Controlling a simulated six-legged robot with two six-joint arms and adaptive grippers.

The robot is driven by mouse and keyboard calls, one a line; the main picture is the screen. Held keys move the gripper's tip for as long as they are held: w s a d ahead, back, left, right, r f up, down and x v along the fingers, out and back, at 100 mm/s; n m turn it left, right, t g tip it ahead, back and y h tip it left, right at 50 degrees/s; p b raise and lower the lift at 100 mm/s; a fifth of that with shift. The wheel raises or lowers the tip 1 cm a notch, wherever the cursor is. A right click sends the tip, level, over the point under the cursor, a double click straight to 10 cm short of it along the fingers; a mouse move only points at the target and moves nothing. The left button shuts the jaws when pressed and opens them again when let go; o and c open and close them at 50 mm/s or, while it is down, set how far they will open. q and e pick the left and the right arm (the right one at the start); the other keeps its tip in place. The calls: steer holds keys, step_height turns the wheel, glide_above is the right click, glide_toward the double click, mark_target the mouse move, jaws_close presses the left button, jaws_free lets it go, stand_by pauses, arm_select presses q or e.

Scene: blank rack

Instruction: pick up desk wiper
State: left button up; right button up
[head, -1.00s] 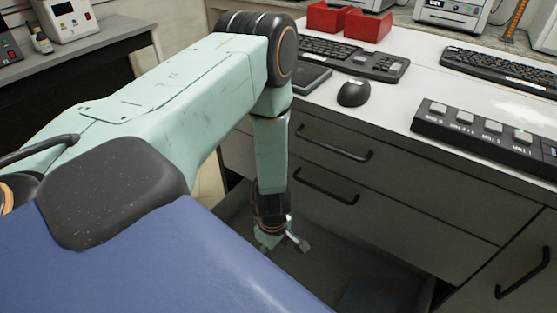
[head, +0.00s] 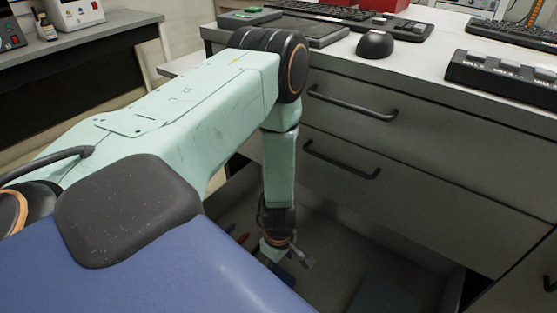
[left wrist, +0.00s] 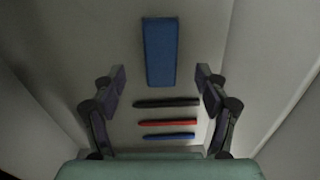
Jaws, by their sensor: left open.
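A blue oblong block, which looks like the desk wiper (left wrist: 160,52), lies on the floor of an open drawer in the left wrist view. In the head view a blue patch (head: 283,277) beside my gripper seems to be the same wiper, mostly hidden. My left gripper (head: 287,258) points down into the drawer. In the left wrist view its fingers (left wrist: 160,78) are spread, one on each side of the wiper's near end, with nothing between them gripped. My right gripper is not in view.
Black (left wrist: 166,103), red (left wrist: 167,123) and blue (left wrist: 169,136) markers lie below the wiper in the left wrist view. The drawer wall (left wrist: 218,80) is close on the right. Shut drawers with handles (head: 352,103) rise behind; a mouse (head: 375,44) sits on the desk.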

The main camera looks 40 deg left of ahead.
arm_select(q)
steer(key=shift+f+b, duration=2.25)
steer(key=shift+f, duration=0.65)
steer(key=shift+r, duration=0.1)
steer(key=shift+c, duration=0.5)
steer(key=c, duration=1.1)
steer(key=shift+c, duration=0.3)
